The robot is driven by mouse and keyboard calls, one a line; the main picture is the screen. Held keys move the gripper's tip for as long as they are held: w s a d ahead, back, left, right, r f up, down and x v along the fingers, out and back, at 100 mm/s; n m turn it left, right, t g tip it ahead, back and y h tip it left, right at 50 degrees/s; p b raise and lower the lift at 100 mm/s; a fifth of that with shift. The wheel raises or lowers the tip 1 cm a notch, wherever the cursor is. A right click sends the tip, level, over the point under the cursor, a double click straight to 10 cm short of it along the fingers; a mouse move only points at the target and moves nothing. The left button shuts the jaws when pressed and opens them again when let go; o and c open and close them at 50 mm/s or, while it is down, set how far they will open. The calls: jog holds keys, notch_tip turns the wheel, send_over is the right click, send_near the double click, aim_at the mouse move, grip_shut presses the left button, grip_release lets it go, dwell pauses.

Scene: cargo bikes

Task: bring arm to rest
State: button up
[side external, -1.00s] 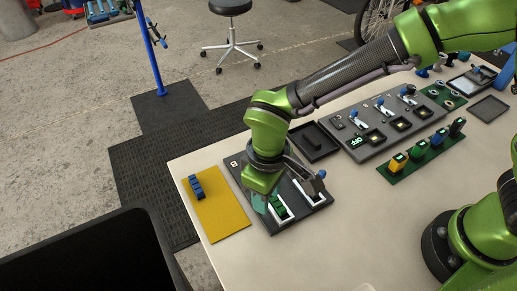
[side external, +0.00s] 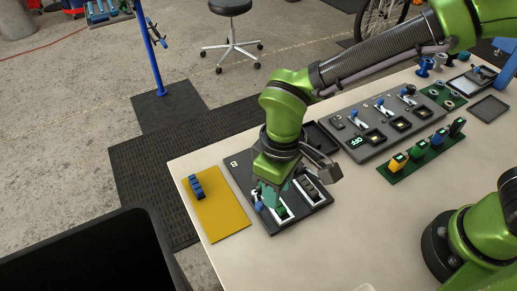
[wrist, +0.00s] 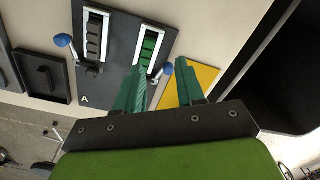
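My gripper (side external: 268,198) hangs just above the dark panel (side external: 240,174) at the left of the table. The panel has two white-framed slots. One holds a green ribbed piece (side external: 280,210), also visible in the wrist view (wrist: 148,46). The other holds a dark grey ribbed piece (side external: 310,188). Two blue-knobbed levers flank the slots in the wrist view, one at the left (wrist: 62,40) and one near the fingers (wrist: 168,69).
A yellow mat (side external: 222,215) with a blue ribbed piece (side external: 196,187) lies left of the panel. Behind stand a grey switch board (side external: 372,150), a black tray (side external: 322,138) and a green strip (side external: 385,176) with several coloured parts. The front of the table is clear.

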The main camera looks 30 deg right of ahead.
jog(key=s+d+r+m+t, duration=0.1)
jog(key=d+r+m+t, duration=0.1)
jog(key=d+r, duration=0.3)
jog(key=s+d+r+m+t+y, duration=0.1)
jog(key=d+r+m+t, duration=0.2)
jog(key=d, duration=0.9)
jog(key=s+d+r+m+t, duration=0.2)
jog(key=d+r+m, duration=0.2)
jog(key=d, duration=0.5)
notch_tip(320, 180, up, 3)
jog(key=shift+f+m+y, duration=0.1)
jog(key=shift+m+y, duration=0.3)
dwell(0.7)
